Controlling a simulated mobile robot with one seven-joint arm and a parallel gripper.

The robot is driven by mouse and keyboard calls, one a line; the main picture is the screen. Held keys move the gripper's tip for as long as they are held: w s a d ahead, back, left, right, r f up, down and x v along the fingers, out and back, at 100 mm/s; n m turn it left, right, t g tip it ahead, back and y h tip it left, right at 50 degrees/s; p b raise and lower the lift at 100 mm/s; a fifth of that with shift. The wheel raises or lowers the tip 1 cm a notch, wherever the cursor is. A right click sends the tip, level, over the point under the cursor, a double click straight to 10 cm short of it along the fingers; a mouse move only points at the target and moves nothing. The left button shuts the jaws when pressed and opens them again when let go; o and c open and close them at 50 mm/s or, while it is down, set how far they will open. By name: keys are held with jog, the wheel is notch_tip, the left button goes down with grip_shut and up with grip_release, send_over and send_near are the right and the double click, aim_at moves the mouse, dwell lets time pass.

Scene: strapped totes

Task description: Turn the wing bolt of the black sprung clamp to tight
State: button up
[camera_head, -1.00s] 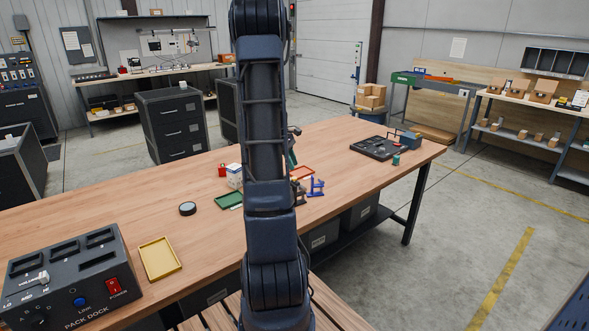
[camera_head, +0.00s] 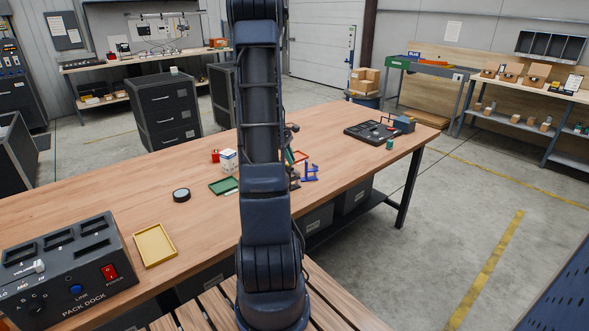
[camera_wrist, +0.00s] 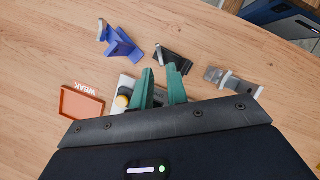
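The black sprung clamp (camera_wrist: 174,60) lies on the wooden table in the wrist view, just beyond my fingertips. Its wing bolt is too small to make out, and its setting cannot be read. My gripper (camera_wrist: 160,71) has two green fingers standing apart with nothing visible between them. The fingertips are close to the black clamp; whether they touch it I cannot tell. A blue clamp (camera_wrist: 121,45) lies left of it and a grey clamp (camera_wrist: 232,82) right of it. In the head view my arm hides most of this area; the blue clamp (camera_head: 310,173) shows beside it.
A green tray (camera_head: 222,186), black roll (camera_head: 181,195), yellow tray (camera_head: 154,245) and pack dock (camera_head: 68,268) stand further left. The table's right part holds a black tray (camera_head: 372,131).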

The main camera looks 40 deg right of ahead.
aim_at(297, 173)
jog(key=shift+x, duration=2.75)
grip_shut()
